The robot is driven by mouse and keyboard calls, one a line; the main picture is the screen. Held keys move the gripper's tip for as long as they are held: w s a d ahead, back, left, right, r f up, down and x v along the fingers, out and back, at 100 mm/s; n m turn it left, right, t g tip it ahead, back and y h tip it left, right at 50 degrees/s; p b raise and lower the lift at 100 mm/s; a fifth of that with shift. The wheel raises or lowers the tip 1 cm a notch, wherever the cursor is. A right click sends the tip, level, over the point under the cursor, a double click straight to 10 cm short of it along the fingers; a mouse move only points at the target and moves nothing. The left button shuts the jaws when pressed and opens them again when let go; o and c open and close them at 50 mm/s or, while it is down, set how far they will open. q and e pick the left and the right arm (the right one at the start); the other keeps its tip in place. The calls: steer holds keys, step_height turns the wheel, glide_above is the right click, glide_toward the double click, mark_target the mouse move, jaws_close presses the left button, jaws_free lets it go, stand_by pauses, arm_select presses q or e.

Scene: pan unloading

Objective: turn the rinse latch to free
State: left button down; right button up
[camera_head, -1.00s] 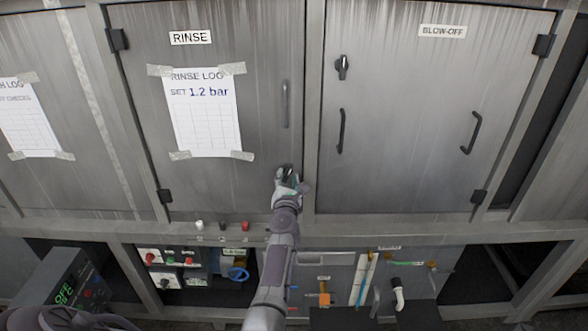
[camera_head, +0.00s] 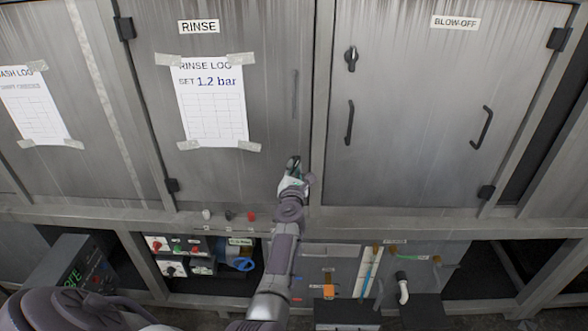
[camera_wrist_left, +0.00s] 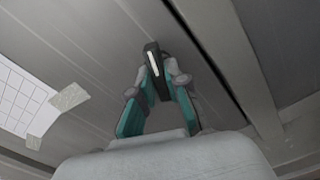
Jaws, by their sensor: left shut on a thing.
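The rinse latch (camera_wrist_left: 153,62) is a small dark handle with a pale stripe, low near the right edge of the RINSE door (camera_head: 268,60). In the left wrist view it stands nearly upright, tilted slightly, between the fingers. My left gripper (camera_head: 293,168) is at the latch and mostly covers it in the head view. In the left wrist view its teal-and-grey fingers (camera_wrist_left: 158,82) are shut on the latch. The latch's base is hidden. My right gripper is not in view.
A thin vertical handle (camera_head: 294,93) is above the gripper on the same door. The BLOW-OFF door (camera_head: 415,130) to the right has its own dark latch (camera_head: 351,58). A taped rinse log (camera_head: 212,105) hangs left.

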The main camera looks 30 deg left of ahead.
arm_select(q)
steer(key=shift+r+m+p, duration=0.2)
steer(key=shift+m+p, duration=2)
steer(key=shift+m, duration=4.3)
steer(key=c, duration=1.2)
jaws_free()
steer(key=shift+o, duration=0.2)
